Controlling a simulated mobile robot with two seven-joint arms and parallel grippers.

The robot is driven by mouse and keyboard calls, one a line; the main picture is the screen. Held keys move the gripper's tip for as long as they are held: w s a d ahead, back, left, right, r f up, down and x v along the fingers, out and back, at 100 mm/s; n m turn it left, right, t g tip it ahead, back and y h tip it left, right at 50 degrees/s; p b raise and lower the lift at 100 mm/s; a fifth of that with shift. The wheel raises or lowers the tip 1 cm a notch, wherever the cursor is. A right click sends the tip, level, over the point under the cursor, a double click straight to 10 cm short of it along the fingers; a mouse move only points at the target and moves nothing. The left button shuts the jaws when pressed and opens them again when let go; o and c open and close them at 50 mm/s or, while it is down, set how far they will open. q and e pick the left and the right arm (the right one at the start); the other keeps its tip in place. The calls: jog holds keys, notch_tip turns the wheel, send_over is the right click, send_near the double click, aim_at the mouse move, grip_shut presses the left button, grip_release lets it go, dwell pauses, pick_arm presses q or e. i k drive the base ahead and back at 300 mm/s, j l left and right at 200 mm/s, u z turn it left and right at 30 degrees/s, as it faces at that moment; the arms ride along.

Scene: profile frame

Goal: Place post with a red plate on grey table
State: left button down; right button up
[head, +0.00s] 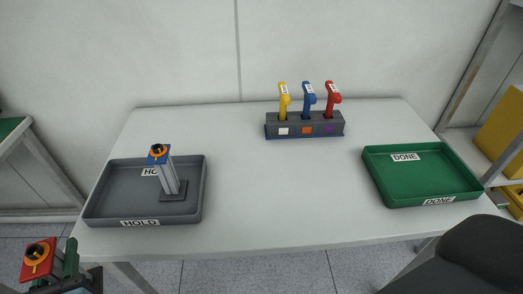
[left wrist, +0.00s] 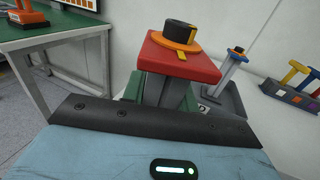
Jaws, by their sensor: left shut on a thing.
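The post with a red plate (head: 36,268) is at the lower left of the head view, off the table's front left corner. It has an orange ring and a black knob on top. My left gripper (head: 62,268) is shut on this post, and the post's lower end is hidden. In the left wrist view the red plate (left wrist: 172,64) is close up, with part of a grey shaft below it. The grey table (head: 270,205) stands in front of me. My right gripper is not in view.
A grey HOLD tray (head: 97,207) on the table's left holds a post with a blue plate (head: 166,176). A green DONE tray (head: 378,182) is at the right. A dark rack (head: 275,130) with yellow, blue and red tools stands at the back. The table's middle is clear.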

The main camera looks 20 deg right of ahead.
aim_at(291, 184)
jog(key=l+z, duration=0.1)
jog(key=l, duration=0.45)
jog(key=i+l+z, duration=0.15)
jog(key=l, duration=0.4)
jog(key=l+z, duration=0.1)
jog(key=l, duration=0.45)
jog(key=i+l+z, duration=0.15)
jog(key=l, duration=0.35)
jog(key=k+l, duration=0.05)
